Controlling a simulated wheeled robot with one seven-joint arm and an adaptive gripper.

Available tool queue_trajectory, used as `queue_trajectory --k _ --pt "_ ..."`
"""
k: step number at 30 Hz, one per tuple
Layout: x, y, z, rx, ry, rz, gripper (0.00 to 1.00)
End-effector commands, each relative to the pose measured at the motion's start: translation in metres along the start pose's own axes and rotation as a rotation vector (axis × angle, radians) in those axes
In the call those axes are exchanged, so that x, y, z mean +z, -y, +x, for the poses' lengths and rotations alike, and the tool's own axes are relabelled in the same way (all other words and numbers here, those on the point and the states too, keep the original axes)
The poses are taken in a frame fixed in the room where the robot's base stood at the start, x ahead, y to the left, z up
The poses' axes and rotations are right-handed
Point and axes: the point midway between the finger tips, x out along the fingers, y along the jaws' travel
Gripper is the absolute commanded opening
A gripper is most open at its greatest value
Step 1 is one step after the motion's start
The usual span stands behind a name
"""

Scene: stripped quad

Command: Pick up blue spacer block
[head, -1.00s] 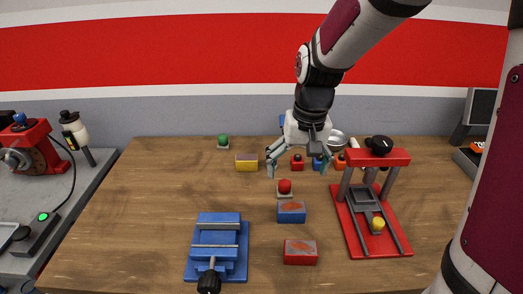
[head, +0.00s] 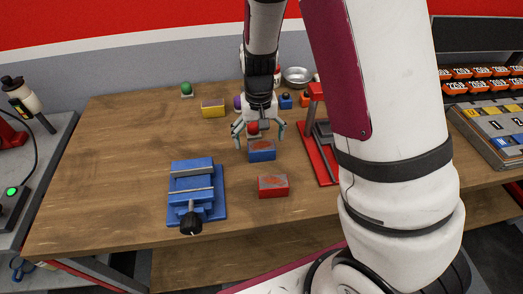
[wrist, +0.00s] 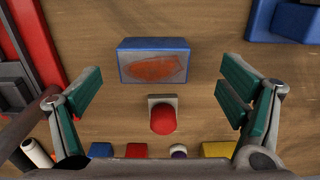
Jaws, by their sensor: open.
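The blue spacer block (head: 262,155), a blue box with a grey top and an orange-brown patch, lies on the wooden table. In the wrist view the block (wrist: 153,45) is just beyond the fingertips, around the upper middle. My gripper (head: 259,132) is open and empty above the table, over the area at the block's far side. Its green-padded fingers (wrist: 160,85) are spread wide, apart from the block. A red knob on a small grey base (wrist: 163,119) lies between the fingers in the wrist view, next to the block.
A red block (head: 273,187) lies nearer the front. A blue vise (head: 197,188) stands to the left, and a red press (head: 322,160) is on the right, partly hidden by my arm. A yellow block (head: 213,108) and several small items are farther back.

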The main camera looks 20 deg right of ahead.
Motion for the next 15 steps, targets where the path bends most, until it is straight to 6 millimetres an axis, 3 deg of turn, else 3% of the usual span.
queue_trajectory --k 15 --pt "-0.006 -0.007 0.052 0.0 0.001 0.0 0.9"
